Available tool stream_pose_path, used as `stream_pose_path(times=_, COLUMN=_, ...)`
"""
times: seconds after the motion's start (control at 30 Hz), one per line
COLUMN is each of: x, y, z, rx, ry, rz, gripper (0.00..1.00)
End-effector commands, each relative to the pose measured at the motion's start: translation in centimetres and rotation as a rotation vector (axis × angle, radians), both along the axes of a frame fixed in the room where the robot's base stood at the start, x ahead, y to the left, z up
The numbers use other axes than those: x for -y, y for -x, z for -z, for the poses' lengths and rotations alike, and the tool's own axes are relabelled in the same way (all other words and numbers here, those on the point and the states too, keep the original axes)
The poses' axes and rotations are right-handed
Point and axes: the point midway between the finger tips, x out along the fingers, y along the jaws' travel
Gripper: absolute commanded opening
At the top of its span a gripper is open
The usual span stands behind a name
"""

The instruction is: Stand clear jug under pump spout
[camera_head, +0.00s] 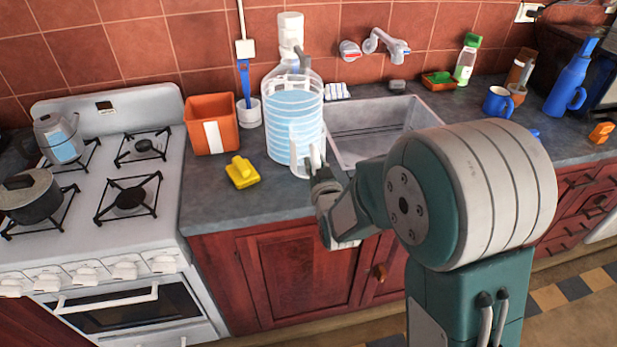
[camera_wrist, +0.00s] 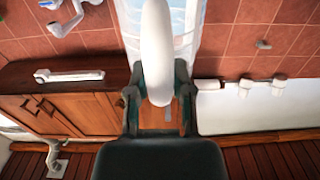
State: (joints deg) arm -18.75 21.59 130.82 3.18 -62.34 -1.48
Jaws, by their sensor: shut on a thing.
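A large clear water bottle (camera_head: 282,105) with blue water stands on the counter at the back, left of the sink. A white pump (camera_head: 290,30) sits on its top, with a grey spout (camera_head: 304,60) pointing forward and right. The clear jug (camera_head: 297,153) is upright in front of the bottle's lower right side, hard to tell from it. My gripper (camera_wrist: 158,92) is shut on the jug's white handle (camera_wrist: 157,45). In the head view my gripper (camera_head: 319,172) is at the jug's right. I cannot tell whether the jug's base touches the counter.
The sink (camera_head: 375,125) with a wall tap (camera_head: 385,45) is right. The stove (camera_head: 110,200) is far left. Counter (camera_head: 255,205) in front is clear.

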Motion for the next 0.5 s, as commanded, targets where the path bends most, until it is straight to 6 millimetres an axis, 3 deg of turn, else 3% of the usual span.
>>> stream_pose_path(times=0.23, x=-1.5, y=-0.4, z=2.0, rx=0.0, ry=0.0, rz=-0.001, gripper=0.0)
stream_pose_path(times=0.4, x=-1.6, y=-0.4, z=4.5, rx=-0.001, ry=0.002, rz=0.001, gripper=0.0)
stream_pose_path(times=0.5, x=-1.6, y=-0.4, z=5.0, rx=0.002, ry=0.0, rz=0.0, gripper=0.0)
